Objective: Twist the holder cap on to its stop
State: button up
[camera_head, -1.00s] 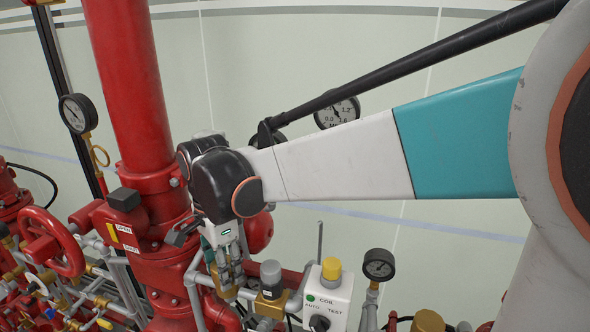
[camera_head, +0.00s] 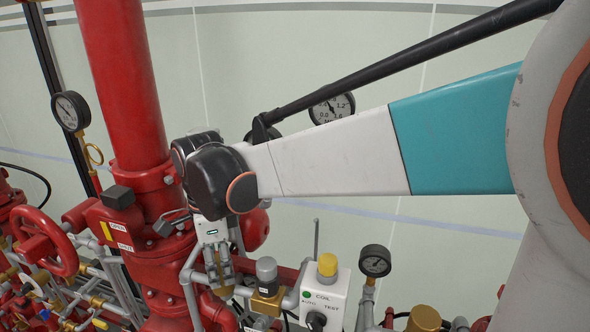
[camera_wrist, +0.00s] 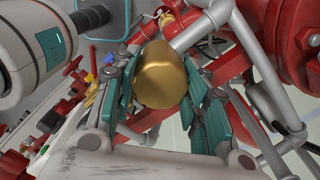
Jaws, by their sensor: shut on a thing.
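The holder cap is a smooth brass cylinder with a rounded end; in the wrist view the cap (camera_wrist: 163,75) sits between my gripper's fingers. My gripper (camera_wrist: 160,92) has its green-padded fingers on both sides of it, shut on it. In the head view my gripper (camera_head: 219,278) points down among the pipework, and only a little brass (camera_head: 223,292) shows at its fingertips. The seat of the cap is hidden, so I cannot tell how far it is turned.
A brass valve with a grey top (camera_head: 267,285) and a white control box (camera_head: 322,298) with a yellow button stand close to the right. A red riser (camera_head: 125,90) rises behind. Grey pipe (camera_head: 190,285) runs close on the left. A red handwheel (camera_head: 45,242) is farther left.

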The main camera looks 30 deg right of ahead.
jog(key=shift+s+m, duration=0.1)
jog(key=shift+m, duration=1)
jog(key=m, duration=0.4)
jog(key=shift+m, duration=0.3)
jog(key=o, duration=1.5)
jog(key=shift+c, duration=0.2)
